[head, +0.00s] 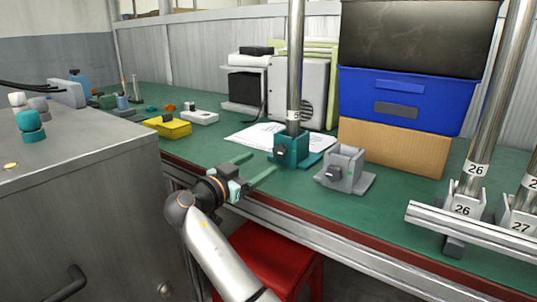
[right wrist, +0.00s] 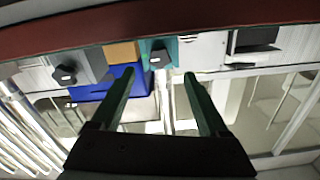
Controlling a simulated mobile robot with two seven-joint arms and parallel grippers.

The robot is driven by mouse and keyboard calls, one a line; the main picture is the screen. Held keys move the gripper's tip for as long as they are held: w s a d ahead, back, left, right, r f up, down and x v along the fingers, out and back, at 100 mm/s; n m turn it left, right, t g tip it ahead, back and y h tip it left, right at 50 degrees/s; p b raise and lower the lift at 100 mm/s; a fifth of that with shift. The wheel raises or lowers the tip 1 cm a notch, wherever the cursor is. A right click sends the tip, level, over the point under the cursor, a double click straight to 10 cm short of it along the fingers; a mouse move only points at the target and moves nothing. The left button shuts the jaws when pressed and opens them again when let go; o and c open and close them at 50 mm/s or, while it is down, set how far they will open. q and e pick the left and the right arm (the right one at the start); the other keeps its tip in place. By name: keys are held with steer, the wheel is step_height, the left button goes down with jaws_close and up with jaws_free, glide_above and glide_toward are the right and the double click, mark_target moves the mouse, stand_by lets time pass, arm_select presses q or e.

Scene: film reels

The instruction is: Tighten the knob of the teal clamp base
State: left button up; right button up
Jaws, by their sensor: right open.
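The teal clamp base (head: 300,158) stands on the green bench with an upright metal pole (head: 296,70) in it, labelled 5. Its dark knob (head: 279,151) sticks out on the side facing me. My right gripper (head: 262,162) is open and empty, its two green fingers pointing at the knob from a short distance. In the upside-down right wrist view, the knob (right wrist: 158,60) on the teal base (right wrist: 172,45) appears between and beyond the fingertips (right wrist: 159,73). There is a gap between fingers and knob. My left gripper is not in view.
A grey clamp base (head: 352,184) without a pole stands just right of the teal one. Papers (head: 252,136), a blue bin (head: 400,100) on a cardboard box (head: 390,148), and a yellow box (head: 168,128) lie behind or left. Numbered poles (head: 490,110) stand far right.

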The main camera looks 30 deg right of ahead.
steer(key=v, duration=0.5)
steer(key=shift+s+a+p, duration=0.15)
steer(key=shift+a+p, duration=0.15)
steer(key=shift+p, duration=0.1)
